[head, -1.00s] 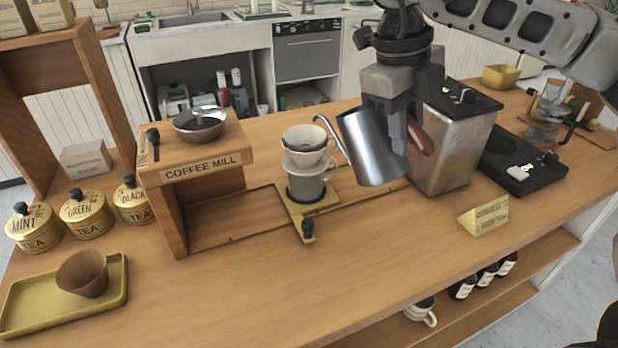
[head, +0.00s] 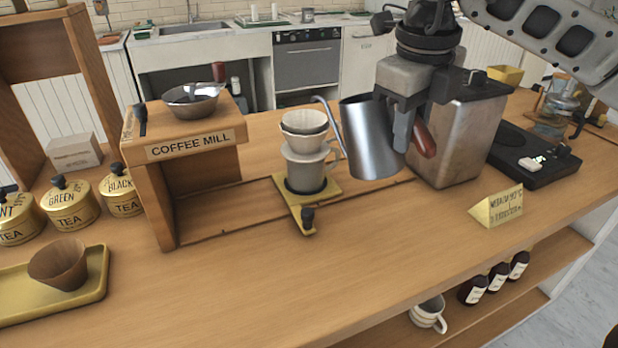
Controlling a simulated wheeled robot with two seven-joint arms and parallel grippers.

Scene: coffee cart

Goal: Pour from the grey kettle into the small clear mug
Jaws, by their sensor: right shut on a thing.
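My right gripper (head: 408,128) is shut on the handle of the grey kettle (head: 370,140), a metal pot with a thin gooseneck spout. The kettle is held nearly upright, apparently above the counter. Its spout points left, and the tip shows just above and right of a white dripper (head: 304,143). The dripper sits on a pale, greyish mug (head: 306,174) on a yellow stand; this may be the small clear mug, but I cannot tell. What the dripper and mug hold is not visible. My left gripper is not in view.
A wooden coffee mill (head: 190,148) with a metal bowl stands left of the dripper. A metal box (head: 455,140) is close behind the kettle. A black scale (head: 530,150) and glassware (head: 557,108) are at right. The front counter is mostly clear, with a yellow sign (head: 497,207).

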